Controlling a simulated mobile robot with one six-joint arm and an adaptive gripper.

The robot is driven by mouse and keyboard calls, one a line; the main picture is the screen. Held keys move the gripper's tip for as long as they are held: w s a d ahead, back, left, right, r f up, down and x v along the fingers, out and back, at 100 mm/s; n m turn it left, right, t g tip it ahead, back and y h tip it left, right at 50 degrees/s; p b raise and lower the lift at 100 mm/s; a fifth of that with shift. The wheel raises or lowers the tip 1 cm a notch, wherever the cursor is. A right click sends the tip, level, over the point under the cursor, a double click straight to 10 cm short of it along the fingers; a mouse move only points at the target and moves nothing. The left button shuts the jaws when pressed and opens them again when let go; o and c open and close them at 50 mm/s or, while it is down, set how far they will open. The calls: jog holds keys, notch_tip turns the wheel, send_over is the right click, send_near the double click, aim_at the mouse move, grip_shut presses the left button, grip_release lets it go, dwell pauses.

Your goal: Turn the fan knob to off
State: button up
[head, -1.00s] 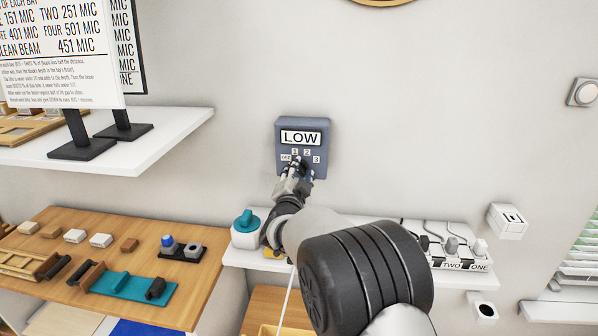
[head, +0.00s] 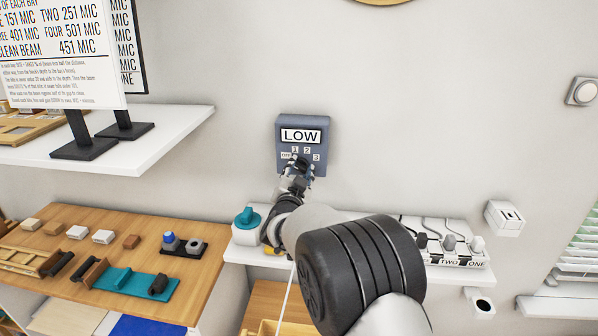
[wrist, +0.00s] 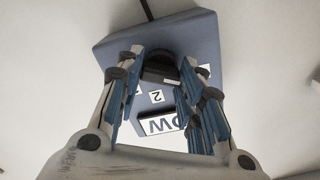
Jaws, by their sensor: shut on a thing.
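The fan control panel (head: 322,146) is a blue-grey box on the wall. Its label reads LOW, with the marks OFF, 1, 2 and 3 below. My gripper (head: 298,163) is at the lower part of the panel and covers the knob in the head view. In the wrist view the panel (wrist: 118,47) appears upside down.
Below the panel, a white shelf holds a teal-topped container (head: 248,219) left of my arm and a white strip with plugs (head: 450,246) to the right. A wooden bench (head: 60,225) with blocks and tools is at left. Bare wall surrounds the panel.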

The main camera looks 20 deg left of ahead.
jog(key=o, duration=1.1)
jog(key=shift+c, duration=0.2)
jog(key=shift+s, duration=0.1)
jog(key=v, duration=1.1)
jog(key=shift+s, duration=0.4)
jog(key=shift+d, duration=0.1)
